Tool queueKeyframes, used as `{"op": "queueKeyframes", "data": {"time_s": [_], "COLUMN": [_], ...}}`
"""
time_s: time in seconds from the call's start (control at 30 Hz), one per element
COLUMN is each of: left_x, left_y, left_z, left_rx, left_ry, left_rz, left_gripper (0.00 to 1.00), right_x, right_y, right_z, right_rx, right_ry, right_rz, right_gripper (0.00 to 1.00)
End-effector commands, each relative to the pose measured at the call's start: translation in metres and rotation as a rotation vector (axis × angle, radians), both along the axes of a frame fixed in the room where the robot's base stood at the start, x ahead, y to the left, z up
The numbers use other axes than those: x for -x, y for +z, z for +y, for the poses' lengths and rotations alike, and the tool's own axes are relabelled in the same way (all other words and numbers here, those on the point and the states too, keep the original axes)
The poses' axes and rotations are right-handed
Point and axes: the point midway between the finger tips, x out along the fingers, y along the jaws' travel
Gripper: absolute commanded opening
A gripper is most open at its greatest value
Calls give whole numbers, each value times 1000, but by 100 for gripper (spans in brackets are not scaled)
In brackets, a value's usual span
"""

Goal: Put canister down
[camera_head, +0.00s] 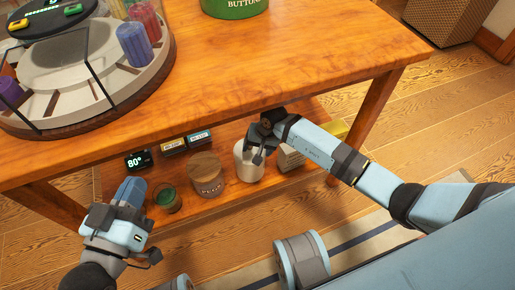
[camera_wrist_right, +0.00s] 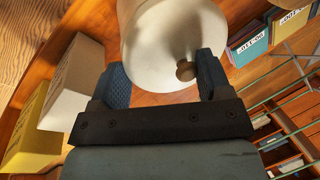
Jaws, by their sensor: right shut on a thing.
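A white canister (camera_head: 248,165) is at the lower shelf (camera_head: 225,198) of the wooden table, beside a wooden-lidded jar. My right gripper (camera_head: 259,150) reaches under the tabletop and is shut on the canister. In the right wrist view the white canister (camera_wrist_right: 172,40) sits between the two blue fingers of my right gripper (camera_wrist_right: 165,80). I cannot tell whether its base touches the shelf. My left gripper (camera_head: 130,191) is in front of the shelf's left part, apart from the canister; its finger gap is not clear.
Beside the canister are the wooden-lidded jar (camera_head: 206,175), a green candle glass (camera_head: 167,198) and a pale box (camera_head: 290,158). Small labelled boxes (camera_head: 173,146) and a clock display (camera_head: 138,160) stand behind. The tabletop (camera_head: 260,65) overhangs the shelf and holds a round carousel (camera_head: 90,105).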

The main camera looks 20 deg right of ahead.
Motion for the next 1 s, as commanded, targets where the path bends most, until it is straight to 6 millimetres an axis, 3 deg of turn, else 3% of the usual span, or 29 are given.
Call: {"op": "queueKeyframes", "data": {"time_s": [0.3,0.33,0.43,0.77,1.0], "left_x": [0,0,0,0,1], "left_y": [-4,-3,-3,1,34], "left_z": [0,0,0,0,2], "left_rx": [-4,-6,-6,-3,42], "left_ry": [-3,-4,-4,-2,27], "left_rz": [9,11,11,6,-74], "left_gripper": [0,0,0,0,0], "right_x": [0,0,0,0,3], "right_y": [-3,-2,-2,2,40], "right_z": [-1,-1,-1,0,-13], "right_rx": [2,1,1,0,7], "right_ry": [-1,-1,-1,-1,0], "right_rz": [-1,0,0,0,-3], "right_gripper": [0,76,97,97,97]}}
